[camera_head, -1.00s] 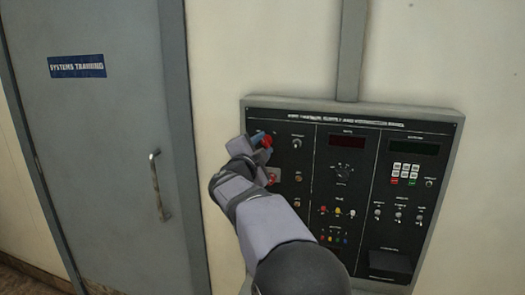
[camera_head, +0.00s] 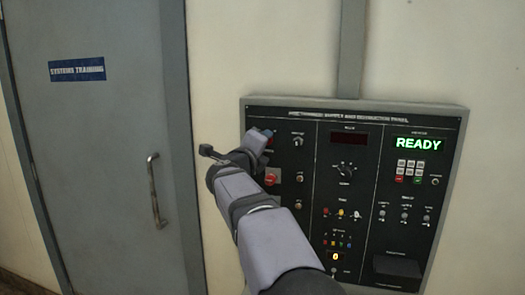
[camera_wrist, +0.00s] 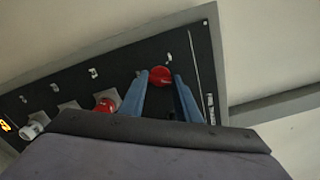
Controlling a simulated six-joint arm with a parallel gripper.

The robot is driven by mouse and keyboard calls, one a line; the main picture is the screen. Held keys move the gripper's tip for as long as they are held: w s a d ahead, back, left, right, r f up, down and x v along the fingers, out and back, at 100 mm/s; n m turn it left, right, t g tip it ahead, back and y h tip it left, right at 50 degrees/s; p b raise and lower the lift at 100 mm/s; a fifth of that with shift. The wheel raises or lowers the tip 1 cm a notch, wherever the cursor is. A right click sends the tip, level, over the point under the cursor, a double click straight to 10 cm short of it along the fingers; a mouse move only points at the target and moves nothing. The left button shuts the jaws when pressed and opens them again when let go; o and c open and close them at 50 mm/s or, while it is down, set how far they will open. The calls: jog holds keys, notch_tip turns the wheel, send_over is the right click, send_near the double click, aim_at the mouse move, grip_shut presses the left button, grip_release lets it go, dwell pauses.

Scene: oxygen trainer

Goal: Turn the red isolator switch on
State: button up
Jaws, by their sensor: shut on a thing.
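The red isolator switch (camera_wrist: 160,76) is a round red knob at the upper left of the black panel (camera_head: 320,190). In the wrist view it sits between the blue fingers of my gripper (camera_wrist: 163,96), which are shut on it. In the head view my gripper (camera_head: 264,136) is at the panel's upper left corner and mostly hides the switch. The green display (camera_head: 418,144) at the panel's upper right reads READY.
A red push button (camera_head: 271,180) sits below the switch, close beside my arm. Other knobs, toggles and a keypad (camera_head: 410,170) fill the panel. A grey door (camera_head: 100,190) with a handle (camera_head: 155,190) is on the left.

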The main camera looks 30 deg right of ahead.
jog(key=shift+f+m+b, duration=0.1)
jog(key=shift+m+b, duration=0.8)
jog(key=shift+m, duration=1)
jog(key=o, duration=1)
jog(key=shift+o, duration=0.2)
jog(key=b+v, duration=0.2)
jog(key=v, duration=0.5)
jog(key=shift+s+a, duration=0.15)
